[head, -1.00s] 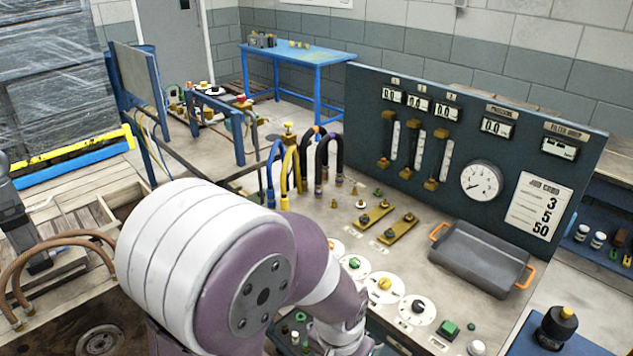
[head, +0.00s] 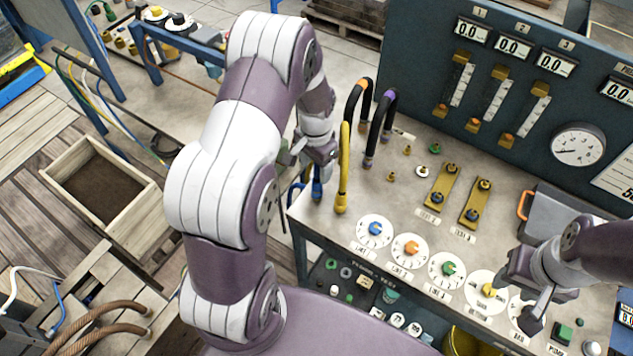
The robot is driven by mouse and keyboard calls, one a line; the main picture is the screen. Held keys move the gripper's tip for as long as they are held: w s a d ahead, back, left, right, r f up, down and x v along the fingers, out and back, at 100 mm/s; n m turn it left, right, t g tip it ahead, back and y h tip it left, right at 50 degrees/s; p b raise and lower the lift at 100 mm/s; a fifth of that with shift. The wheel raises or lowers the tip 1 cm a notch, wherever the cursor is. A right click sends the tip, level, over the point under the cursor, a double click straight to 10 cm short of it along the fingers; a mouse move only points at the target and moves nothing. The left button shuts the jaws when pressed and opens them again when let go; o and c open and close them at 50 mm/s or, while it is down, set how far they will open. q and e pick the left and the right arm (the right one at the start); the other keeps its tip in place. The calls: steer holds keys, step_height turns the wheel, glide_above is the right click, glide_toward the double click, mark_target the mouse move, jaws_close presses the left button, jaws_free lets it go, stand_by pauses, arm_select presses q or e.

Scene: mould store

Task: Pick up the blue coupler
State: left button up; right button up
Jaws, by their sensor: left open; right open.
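The blue coupler (head: 317,188) shows at the left edge of the bench, on the lower end of a blue hose. Most of that hose is hidden behind my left arm. My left gripper (head: 309,164) is open just above and beside it. Contact between them cannot be made out. My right gripper (head: 533,301) is open and empty above the front right of the bench, over the row of dials.
A yellow hose (head: 343,170) stands close to the right of my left gripper, with black hoses (head: 379,125) behind it. A blue knob (head: 374,228) sits on the leftmost white dial.

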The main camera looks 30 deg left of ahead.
mark_target(318, 178)
arm_select(q)
steer(key=f, duration=0.1)
steer(key=f+p, duration=0.1)
steer(key=f, duration=0.1)
steer(key=d+f+p, duration=0.1)
steer(key=shift+s+f, duration=0.2)
steer(key=shift+s, duration=0.2)
steer(key=f, duration=0.2)
steer(key=shift+w+a+f, duration=0.2)
steer(key=shift+a+f, duration=0.05)
steer(key=shift+f, duration=0.15)
steer(key=shift+w+a+f, duration=0.1)
steer(key=shift+f, duration=0.05)
steer(key=shift+c, duration=1.2)
steer(key=shift+d, duration=0.25)
steer(key=c, duration=0.5)
jaws_close()
arm_select(e)
steer(key=shift+s+d+r, duration=0.1)
steer(key=shift+d+r, duration=0.1)
steer(key=shift+r, duration=0.45)
steer(key=shift+s+d+r, duration=0.1)
steer(key=shift+d+r, duration=0.1)
steer(key=shift+r, duration=0.4)
